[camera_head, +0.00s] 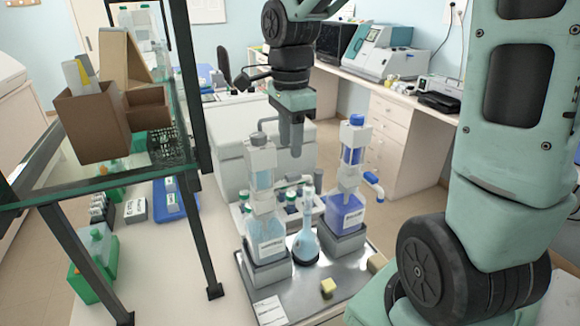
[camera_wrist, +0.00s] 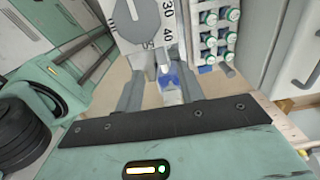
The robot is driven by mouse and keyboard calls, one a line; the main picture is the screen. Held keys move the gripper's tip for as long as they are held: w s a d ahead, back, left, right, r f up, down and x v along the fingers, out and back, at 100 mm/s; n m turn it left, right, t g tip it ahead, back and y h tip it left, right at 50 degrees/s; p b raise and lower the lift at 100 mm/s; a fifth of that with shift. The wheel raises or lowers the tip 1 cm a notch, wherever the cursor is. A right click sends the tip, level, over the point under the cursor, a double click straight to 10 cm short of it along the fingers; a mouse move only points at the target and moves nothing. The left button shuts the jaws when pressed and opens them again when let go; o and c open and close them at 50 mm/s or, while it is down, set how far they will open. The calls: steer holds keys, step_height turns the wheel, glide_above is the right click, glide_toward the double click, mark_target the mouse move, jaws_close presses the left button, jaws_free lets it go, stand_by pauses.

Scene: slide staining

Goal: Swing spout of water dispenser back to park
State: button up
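Two bottle-top dispensers stand on a metal tray (camera_head: 340,284). The left dispenser (camera_head: 263,160) has a grey cap and pale blue liquid; its spout is hard to make out. The right dispenser (camera_head: 349,165) has a blue cap, darker blue liquid and a blue-tipped spout (camera_head: 373,184) pointing right. I cannot read which is water.
A numbered grey dial (camera_wrist: 138,22) is close ahead of the fingers. Green-capped vials (camera_wrist: 218,35) stand beside it. A glass shelf (camera_head: 100,180) with brown boxes is at left. A small yellow block (camera_head: 328,287) lies on the tray.

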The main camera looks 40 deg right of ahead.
mark_target(290, 175)
step_height(290, 175, down, 8)
steer(key=shift+r+p, duration=0.15)
steer(key=shift+p, duration=0.15)
steer(key=shift+c, duration=0.4)
jaws_close()
